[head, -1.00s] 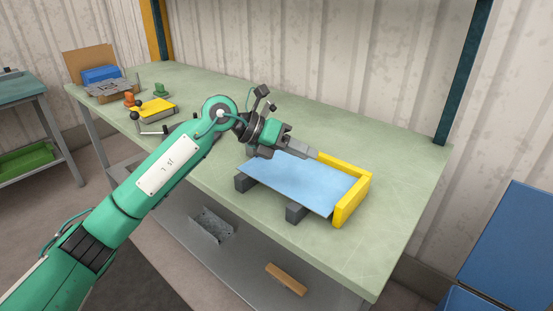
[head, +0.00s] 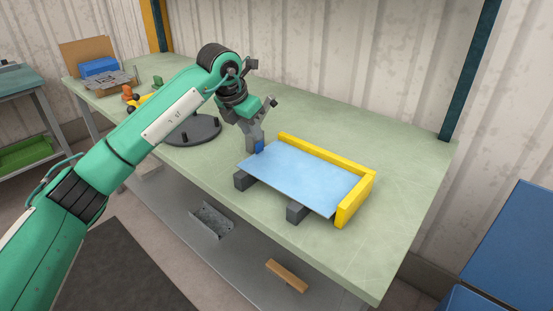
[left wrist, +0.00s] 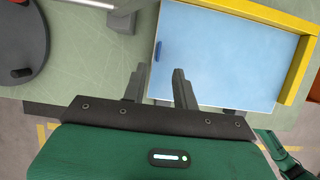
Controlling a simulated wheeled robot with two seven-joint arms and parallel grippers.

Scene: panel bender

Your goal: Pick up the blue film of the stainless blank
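The stainless blank lies flat under its light blue film (head: 305,176), which covers its top. The film also fills the upper right of the left wrist view (left wrist: 225,60). A small darker blue tab (left wrist: 158,51) shows at the film's left edge; in the head view a dark blue patch (head: 260,146) shows by my fingertips. My left gripper (head: 257,149) points down at the blank's far left corner. Its two fingers (left wrist: 160,70) are apart, with the tab in line between them and no visible grip. Whether they touch the film cannot be told. My right gripper is not in view.
A yellow L-shaped stop (head: 357,196) borders the blank's back and right sides. Dark blocks (head: 297,212) support its front. A round dark plate with pegs (head: 198,131) stands left of my gripper. The green bench top (head: 400,150) is clear behind and right.

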